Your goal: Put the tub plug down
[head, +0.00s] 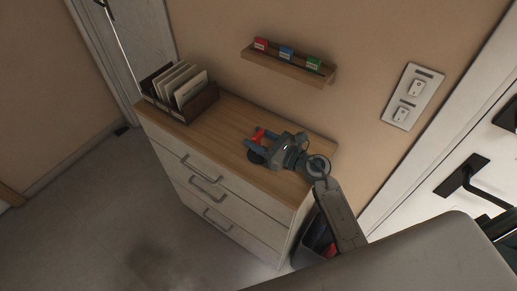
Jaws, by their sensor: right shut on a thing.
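My right gripper (259,143) is above the wooden top of the dresser, toward its right half. Its blue-grey fingers point left and are shut on a small item. A dark round piece, which looks like the tub plug (256,157), shows at the near side of the fingers. A red piece (259,133) shows at their far side. I cannot tell whether the red and dark pieces are one object, or whether the plug touches the dresser top. My left gripper is not in view.
The white dresser (222,125) has a wooden top and three drawers. A wooden holder with upright cards (190,89) stands at its left end. A wall shelf (288,68) carries red, blue and green items. A bin (315,243) stands beside the dresser. The middle of the top is clear.

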